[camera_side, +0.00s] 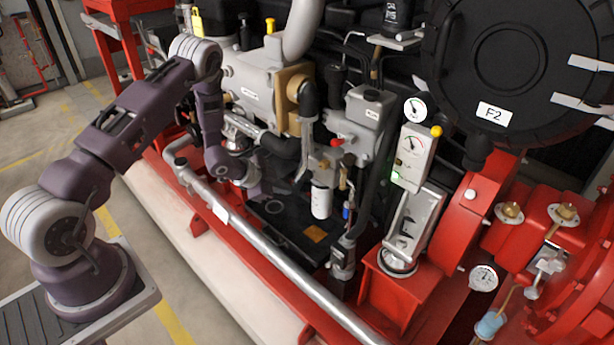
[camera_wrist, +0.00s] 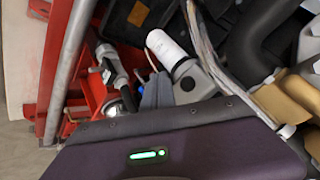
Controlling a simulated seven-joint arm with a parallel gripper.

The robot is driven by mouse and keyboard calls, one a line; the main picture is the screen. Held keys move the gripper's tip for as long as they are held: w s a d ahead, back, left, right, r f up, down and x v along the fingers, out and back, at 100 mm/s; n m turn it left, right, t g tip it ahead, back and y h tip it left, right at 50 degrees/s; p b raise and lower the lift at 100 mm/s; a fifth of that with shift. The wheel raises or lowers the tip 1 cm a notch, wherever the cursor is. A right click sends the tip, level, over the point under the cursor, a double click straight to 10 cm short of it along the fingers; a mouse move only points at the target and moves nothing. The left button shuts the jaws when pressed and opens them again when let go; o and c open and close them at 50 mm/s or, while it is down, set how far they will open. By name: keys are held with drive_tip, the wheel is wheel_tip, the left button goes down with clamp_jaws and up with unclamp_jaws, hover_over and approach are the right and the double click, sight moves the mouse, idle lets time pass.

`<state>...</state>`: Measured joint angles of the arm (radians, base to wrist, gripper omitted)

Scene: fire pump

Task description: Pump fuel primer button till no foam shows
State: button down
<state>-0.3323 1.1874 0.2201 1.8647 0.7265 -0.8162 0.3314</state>
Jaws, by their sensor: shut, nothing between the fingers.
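The white cylindrical fuel filter (camera_side: 320,202) hangs from a grey head at the middle of the engine. It also shows in the wrist view (camera_wrist: 166,47). A dark round button (camera_wrist: 187,84) sits on the grey filter head (camera_wrist: 196,77) in the wrist view; I take it for the primer button. My gripper (camera_wrist: 157,88) shows as two grey-blue fingers, shut and empty, left of the button and apart from it in the picture. In the side view my wrist is left of the filter, and the fingertips are hard to make out. I see no foam.
A silver rail (camera_side: 270,245) runs along the engine's front. Black hoses (camera_side: 283,146) and a grey box (camera_side: 369,105) crowd around the filter. A gauge panel (camera_side: 412,158) stands to the right. A dark floor plate (camera_side: 290,222) lies below. Free floor is at the front left.

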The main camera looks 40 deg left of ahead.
drive_tip(key=shift+w, duration=2.55)
drive_tip(key=shift+w, duration=0.4)
drive_tip(key=shift+w, duration=0.9)
idle(0.6)
drive_tip(key=shift+s, duration=1.3)
drive_tip(key=shift+s, duration=0.1)
drive_tip(key=shift+s, duration=2.4)
